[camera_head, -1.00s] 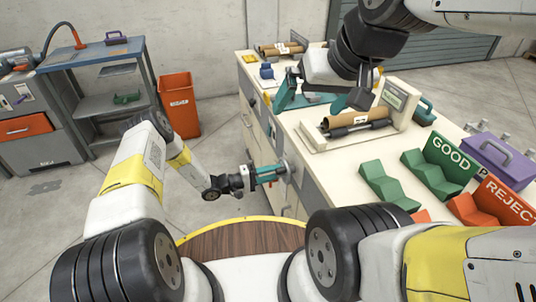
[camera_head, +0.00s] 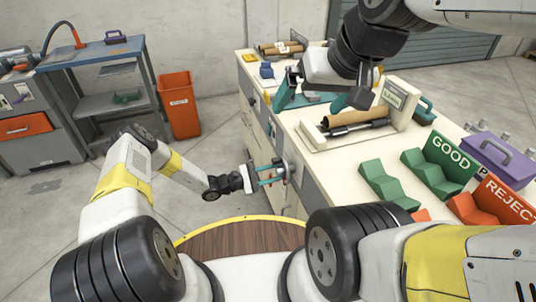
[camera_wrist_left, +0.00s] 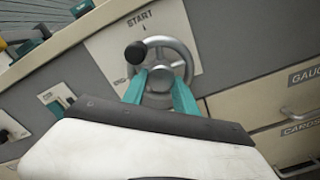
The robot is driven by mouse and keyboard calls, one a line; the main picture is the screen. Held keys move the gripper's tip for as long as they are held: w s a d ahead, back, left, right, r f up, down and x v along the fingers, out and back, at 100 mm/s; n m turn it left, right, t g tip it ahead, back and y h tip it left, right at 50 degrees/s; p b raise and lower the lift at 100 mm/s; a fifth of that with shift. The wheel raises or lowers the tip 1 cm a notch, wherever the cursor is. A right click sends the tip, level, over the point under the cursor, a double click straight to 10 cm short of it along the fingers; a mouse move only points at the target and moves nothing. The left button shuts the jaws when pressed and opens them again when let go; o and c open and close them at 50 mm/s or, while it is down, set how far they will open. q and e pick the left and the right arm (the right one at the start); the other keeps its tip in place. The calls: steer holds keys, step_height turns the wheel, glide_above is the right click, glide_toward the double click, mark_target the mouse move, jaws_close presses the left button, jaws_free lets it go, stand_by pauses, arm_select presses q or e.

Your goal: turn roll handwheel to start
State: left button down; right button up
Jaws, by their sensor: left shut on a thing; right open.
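The roll handwheel (camera_wrist_left: 168,62) is a grey metal wheel with a black knob (camera_wrist_left: 135,52) at its upper left, on a pale plate marked START. In the head view the handwheel (camera_head: 285,170) sits on the front of the bench. My left gripper (camera_wrist_left: 163,88) is shut on the handwheel, its two teal fingers reaching to the hub area. It also shows in the head view (camera_head: 272,173). The exact contact is hard to see. My right gripper (camera_head: 318,98) is open above the bench top, with its teal fingers wide apart.
On the bench top (camera_head: 330,175) a cradle holds a brown roll (camera_head: 345,117) and a dark bar beside a display unit (camera_head: 400,100). Green GOOD (camera_head: 450,160) and red REJECT (camera_head: 505,200) racks and a purple box (camera_head: 500,160) stand right. An orange bin (camera_head: 180,105) stands left on open floor.

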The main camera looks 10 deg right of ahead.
arm_select(q)
steer(key=n, duration=0.4)
steer(key=shift+n, duration=0.3)
steer(key=n, duration=2.4)
steer(key=shift+s+r, duration=0.25)
steer(key=shift+s, duration=0.1)
steer(key=shift+n, duration=1.8)
steer(key=c, duration=1)
jaws_free()
steer(key=shift+o, duration=0.2)
